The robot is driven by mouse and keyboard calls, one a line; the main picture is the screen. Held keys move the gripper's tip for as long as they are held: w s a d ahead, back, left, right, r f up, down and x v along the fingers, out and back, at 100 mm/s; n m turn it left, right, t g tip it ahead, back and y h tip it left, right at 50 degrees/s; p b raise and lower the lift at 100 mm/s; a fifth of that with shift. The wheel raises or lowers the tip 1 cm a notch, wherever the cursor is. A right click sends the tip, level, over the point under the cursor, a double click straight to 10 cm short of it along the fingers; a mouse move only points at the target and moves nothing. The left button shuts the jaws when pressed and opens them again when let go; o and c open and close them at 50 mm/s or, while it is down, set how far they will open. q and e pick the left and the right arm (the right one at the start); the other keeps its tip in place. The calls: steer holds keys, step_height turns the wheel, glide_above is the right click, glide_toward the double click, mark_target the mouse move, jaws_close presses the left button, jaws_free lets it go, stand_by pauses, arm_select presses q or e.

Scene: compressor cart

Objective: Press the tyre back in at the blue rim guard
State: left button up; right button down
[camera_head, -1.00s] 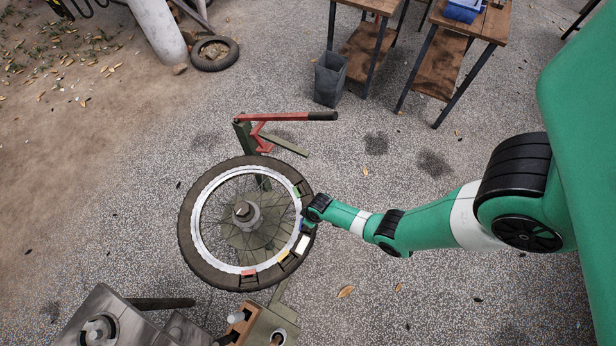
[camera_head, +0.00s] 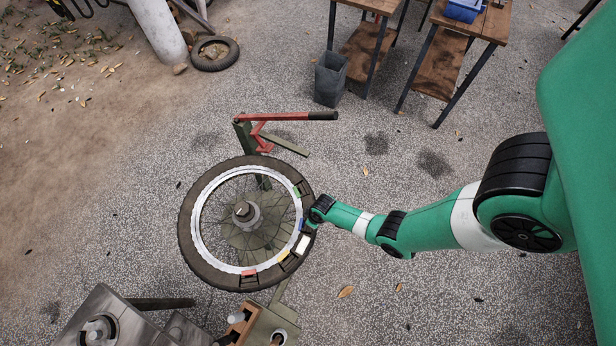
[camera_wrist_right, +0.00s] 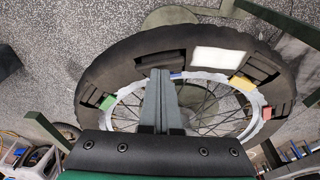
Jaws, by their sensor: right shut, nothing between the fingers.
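The wheel with its black tyre (camera_head: 190,247) and silver rim lies flat on a stand. The blue rim guard (camera_head: 304,226) is at the wheel's right side, mostly hidden by my right gripper (camera_head: 306,222). In the right wrist view only a sliver of the blue guard (camera_wrist_right: 177,75) shows beside my fingers. My right gripper (camera_wrist_right: 161,73) is shut and empty, its tips at the tyre's inner edge next to the blue guard. Whether the tips touch the tyre, I cannot tell. My left gripper is not in view.
A red lever (camera_head: 275,117) stands behind the wheel. A metal cart (camera_head: 110,315) is at the front left. Open ground lies to the right.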

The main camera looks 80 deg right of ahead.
steer(key=shift+s+f+b, duration=0.3)
steer(key=shift+s+f, duration=0.2)
stand_by(0.8)
steer(key=shift+s+f+b, duration=0.35)
steer(key=shift+f+b, duration=0.3)
steer(key=shift+f, duration=0.15)
stand_by(0.8)
step_height(320, 180, up, 8)
steer(key=p, duration=0.8)
